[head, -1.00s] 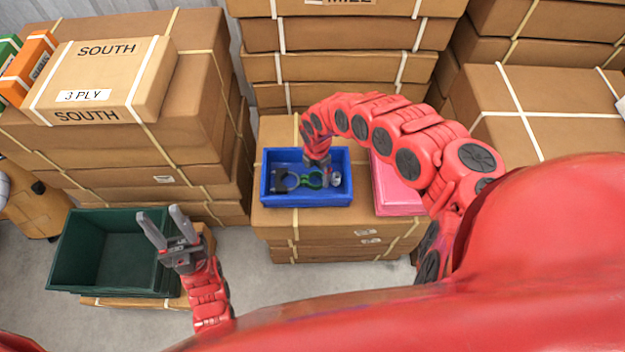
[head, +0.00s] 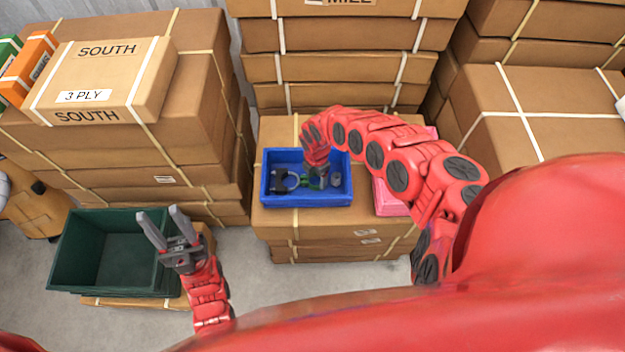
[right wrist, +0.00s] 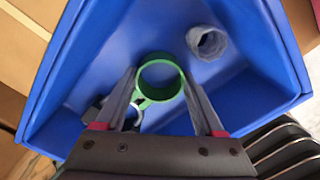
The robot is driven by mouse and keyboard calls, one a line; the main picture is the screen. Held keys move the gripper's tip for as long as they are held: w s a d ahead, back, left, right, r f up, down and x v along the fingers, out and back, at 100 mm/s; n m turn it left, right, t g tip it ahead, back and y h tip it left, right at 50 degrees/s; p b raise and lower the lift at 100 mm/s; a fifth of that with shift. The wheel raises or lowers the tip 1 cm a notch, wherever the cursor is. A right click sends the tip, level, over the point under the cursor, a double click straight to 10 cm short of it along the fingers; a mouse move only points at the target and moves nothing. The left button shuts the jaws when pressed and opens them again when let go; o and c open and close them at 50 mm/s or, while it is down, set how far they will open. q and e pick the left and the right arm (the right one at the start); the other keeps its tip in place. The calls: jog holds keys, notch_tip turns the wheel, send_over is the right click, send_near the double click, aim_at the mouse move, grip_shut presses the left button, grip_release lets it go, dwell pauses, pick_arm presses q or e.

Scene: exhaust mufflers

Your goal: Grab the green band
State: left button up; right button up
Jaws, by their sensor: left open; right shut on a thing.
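The green band (right wrist: 158,97) is a ring with a small tab, inside the blue bin (right wrist: 262,88). In the head view the band (head: 313,184) is mostly hidden by my right gripper (head: 317,179), which reaches down into the bin. In the right wrist view my right gripper (right wrist: 160,78) has a finger on each side of the ring and is shut on it. My left gripper (head: 159,222) is open and empty beside the dark green bin (head: 62,248).
A grey hollow cylinder (right wrist: 207,42) and a dark part with a light ring (head: 280,184) share the blue bin. A pink box (head: 391,197) stands right of the bin. Stacked cartons (head: 345,66) rise behind it.

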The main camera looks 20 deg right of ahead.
jog(key=shift+c, duration=1.1)
